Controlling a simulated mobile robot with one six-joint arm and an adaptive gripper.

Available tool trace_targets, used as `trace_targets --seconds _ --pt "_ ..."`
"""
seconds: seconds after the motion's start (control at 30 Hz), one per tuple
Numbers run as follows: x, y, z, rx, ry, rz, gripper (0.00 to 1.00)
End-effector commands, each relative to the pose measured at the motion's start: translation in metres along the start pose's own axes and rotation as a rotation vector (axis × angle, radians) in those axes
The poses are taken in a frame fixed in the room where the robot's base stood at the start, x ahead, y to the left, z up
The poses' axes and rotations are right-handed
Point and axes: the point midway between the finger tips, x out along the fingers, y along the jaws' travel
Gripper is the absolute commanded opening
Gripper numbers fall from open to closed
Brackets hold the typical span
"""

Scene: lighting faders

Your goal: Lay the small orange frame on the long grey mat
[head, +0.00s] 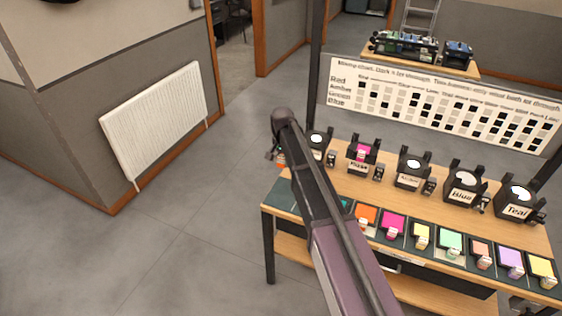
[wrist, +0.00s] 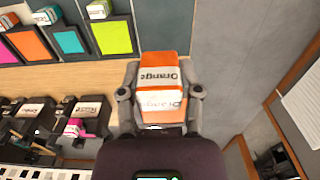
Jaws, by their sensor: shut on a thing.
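My gripper (wrist: 160,100) is shut on the small orange frame (wrist: 158,66), which has white tags reading "Orange". In the head view my gripper (head: 276,152) is beyond the table's left end, mostly hidden by my arm, and only a bit of orange (head: 281,160) shows. The long dark grey-green mat (head: 284,192) runs along the table's near edge. Its bare end also shows at the top of the wrist view (wrist: 160,25). The held frame is apart from the mat in the wrist view, over or near the wooden strip between mat and lamps; its height is unclear.
Several coloured frames lie on the mat, among them a magenta one (head: 392,223) and another orange one (head: 367,214). Black lamps stand in a row behind; one holds a pink frame (head: 361,152). A chart board (head: 440,105) stands behind them. Floor left of the table is clear.

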Motion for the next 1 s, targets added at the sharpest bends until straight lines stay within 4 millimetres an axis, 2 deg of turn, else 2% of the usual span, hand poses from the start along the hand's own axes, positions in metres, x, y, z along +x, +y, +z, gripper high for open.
trace_targets --seconds 0.37,1.0 --pt "0.013 0.001 -0.001 0.001 0.0 0.0 0.0" --pt "0.058 0.002 -0.001 0.002 0.0 0.0 0.0"
